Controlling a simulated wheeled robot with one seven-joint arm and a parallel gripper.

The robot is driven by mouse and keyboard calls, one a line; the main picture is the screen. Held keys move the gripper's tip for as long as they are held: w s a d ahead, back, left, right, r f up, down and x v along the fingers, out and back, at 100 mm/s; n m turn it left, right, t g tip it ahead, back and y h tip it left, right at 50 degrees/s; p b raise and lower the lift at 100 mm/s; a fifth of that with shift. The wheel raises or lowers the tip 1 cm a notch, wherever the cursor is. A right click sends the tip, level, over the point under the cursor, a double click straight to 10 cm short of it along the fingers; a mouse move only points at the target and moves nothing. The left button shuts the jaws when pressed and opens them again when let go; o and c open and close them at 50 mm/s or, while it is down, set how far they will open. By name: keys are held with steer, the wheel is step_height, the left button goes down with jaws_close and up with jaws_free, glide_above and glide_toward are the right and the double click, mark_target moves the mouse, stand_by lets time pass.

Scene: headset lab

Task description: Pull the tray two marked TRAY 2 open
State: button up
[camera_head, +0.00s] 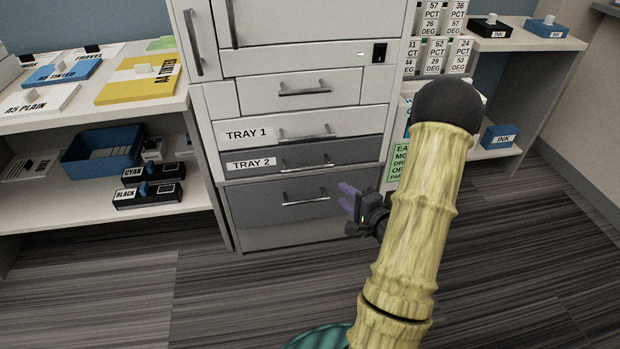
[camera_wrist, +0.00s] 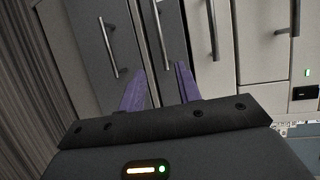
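The dark grey drawer marked TRAY 2 (camera_head: 350,155) is in the cabinet below TRAY 1 (camera_head: 358,123). Its front looks flush with the cabinet. Its silver bar handle (camera_head: 307,164) runs across the front. My gripper (camera_head: 345,196) has purple fingers and is to the lower right of that handle in the head view. In the wrist view my gripper (camera_wrist: 161,68) is open and empty. There the TRAY 2 handle (camera_wrist: 158,32) stands ahead, between the directions of the two fingertips. I cannot tell the exact gap, but no contact shows.
A larger grey drawer (camera_head: 255,213) with its own handle is below TRAY 2. A smaller drawer (camera_head: 265,92) is above TRAY 1. Shelves with boxes stand at left (camera_head: 30,215) and right. The floor (camera_head: 240,290) before the cabinet is clear apart from my arm.

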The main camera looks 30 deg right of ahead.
mark_target(311, 169)
steer(key=b+x, duration=0.6)
steer(key=x, duration=1.1)
steer(key=shift+w, duration=0.25)
jaws_close()
